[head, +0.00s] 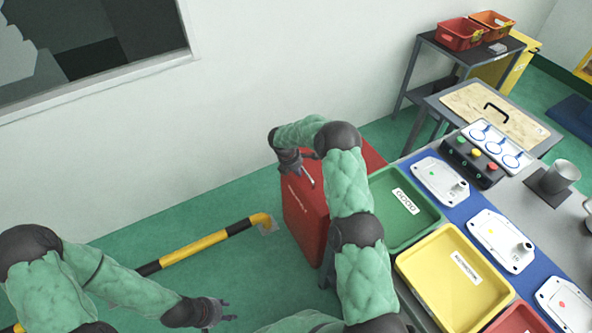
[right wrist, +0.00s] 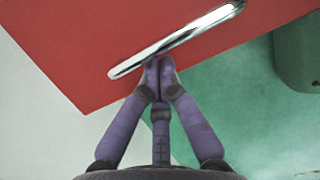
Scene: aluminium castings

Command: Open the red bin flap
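The red bin (head: 303,212) stands on the floor by the wall, left of the green tray. My right arm crosses in front of it and hides part of its top. A shiny bar handle (right wrist: 180,40) runs diagonally across the red face in the right wrist view. My right gripper (right wrist: 158,62) has its fingers together, tips at the bar's lower edge. I cannot tell whether they touch it, and no grip around it shows. In the head view the right gripper (head: 306,172) is at the bin's upper left. My left gripper (head: 230,311) is open and empty over the floor.
A green tray (head: 436,221) and a yellow tray (head: 402,262) sit at the table's left edge, close to my right arm. A yellow-black floor barrier (head: 195,246) lies left of the bin. White castings (head: 440,181) lie on a blue mat. Floor between the barrier and wall is clear.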

